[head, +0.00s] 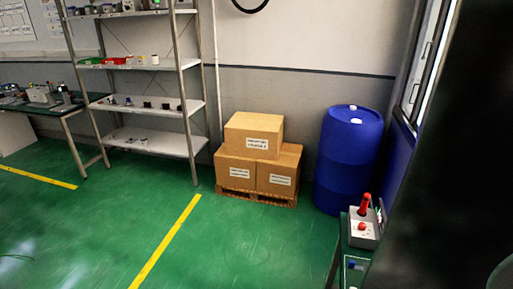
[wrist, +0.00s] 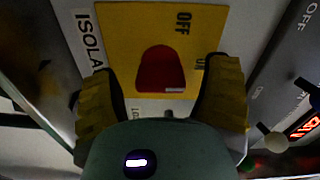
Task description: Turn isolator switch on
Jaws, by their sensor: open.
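In the wrist view, the isolator switch is a red knob (wrist: 162,70) on a yellow plate (wrist: 120,35). The plate is marked OFF, and part of the word "ISOLA" shows on the grey panel beside it. My gripper (wrist: 161,85) is open, with one yellow-brown padded finger to the left of the red knob and one to the right. Gaps show between the knob and both fingers in the picture; depth is hard to judge. The head view shows neither the switch nor my gripper.
At the wrist view's right edge are a panel with an OFF label, a pale round knob (wrist: 275,142) and a lit red display (wrist: 306,127). The head view shows stacked boxes (head: 254,142), a blue barrel (head: 347,155), shelves (head: 150,105) and clear green floor.

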